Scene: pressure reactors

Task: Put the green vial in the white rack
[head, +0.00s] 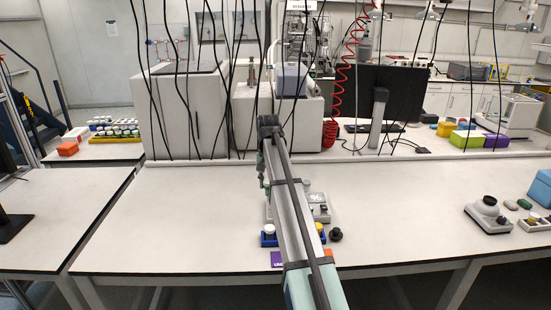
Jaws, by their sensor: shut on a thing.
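My arm stretches from the bottom of the head view over the middle of the bench. A narrow grey-green part of it shows at its left edge, but my gripper's fingers are hidden behind the arm. I cannot make out the green vial. A pale rack-like item or device (319,207) on the bench is partly covered by my arm, and I cannot tell whether it is the white rack. A small blue holder (268,240) with a white-capped piece stands near the front edge, also partly covered.
A dark round knob-like piece (336,235) lies right of my arm. A grey device with a dark top (488,213) and a blue box (541,188) stand at the right. Large white cabinets (186,115) and a monitor (395,95) stand behind. The bench's left part is clear.

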